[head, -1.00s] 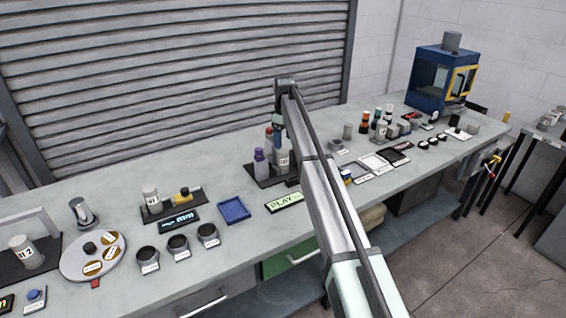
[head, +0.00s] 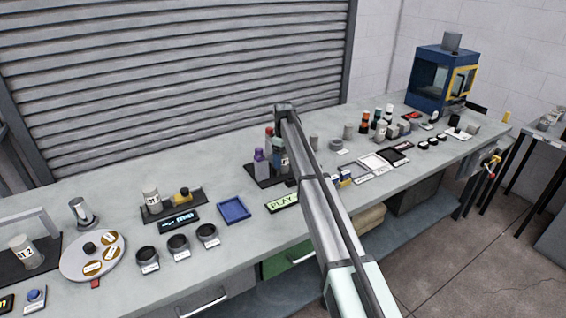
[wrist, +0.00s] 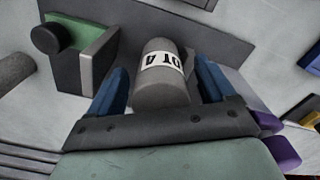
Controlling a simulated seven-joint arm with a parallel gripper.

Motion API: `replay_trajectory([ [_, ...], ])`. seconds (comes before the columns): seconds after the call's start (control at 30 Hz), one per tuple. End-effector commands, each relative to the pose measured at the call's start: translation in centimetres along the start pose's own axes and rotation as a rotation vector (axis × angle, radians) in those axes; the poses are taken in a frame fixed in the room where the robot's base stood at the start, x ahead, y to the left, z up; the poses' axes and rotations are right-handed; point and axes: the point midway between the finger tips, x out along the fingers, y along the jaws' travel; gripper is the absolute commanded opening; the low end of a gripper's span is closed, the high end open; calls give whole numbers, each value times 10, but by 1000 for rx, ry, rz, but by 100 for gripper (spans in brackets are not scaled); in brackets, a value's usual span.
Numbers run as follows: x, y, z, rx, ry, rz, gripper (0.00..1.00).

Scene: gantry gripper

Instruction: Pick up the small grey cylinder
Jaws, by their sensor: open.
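In the wrist view, a grey cylinder (wrist: 160,85) with a white, dark-lettered label stands between the two blue fingers of my gripper (wrist: 163,70). The fingers are open, one on each side of it; I cannot tell whether either touches it. In the head view this labelled cylinder (head: 284,162) is partly hidden by my arm, on a dark tray (head: 262,175) beside a purple-capped bottle (head: 259,160).
In the wrist view, a grey-and-green block with a dark knob (wrist: 47,38) is close to the left finger, and purple caps (wrist: 282,150) are at the right. The blue tray (head: 234,209) and black cups (head: 178,244) sit left on the bench.

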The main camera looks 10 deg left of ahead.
Motion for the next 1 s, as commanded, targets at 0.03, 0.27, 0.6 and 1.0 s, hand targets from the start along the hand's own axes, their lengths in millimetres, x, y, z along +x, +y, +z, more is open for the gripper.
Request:
replay_trajectory([
  [0.03,0,0,0,0,0,0,83],
  [0.27,-1,0,0,0,0,0,66],
  [0.6,-1,0,0,0,0,0,33],
  [1.0,-2,0,0,0,1,1,4],
])
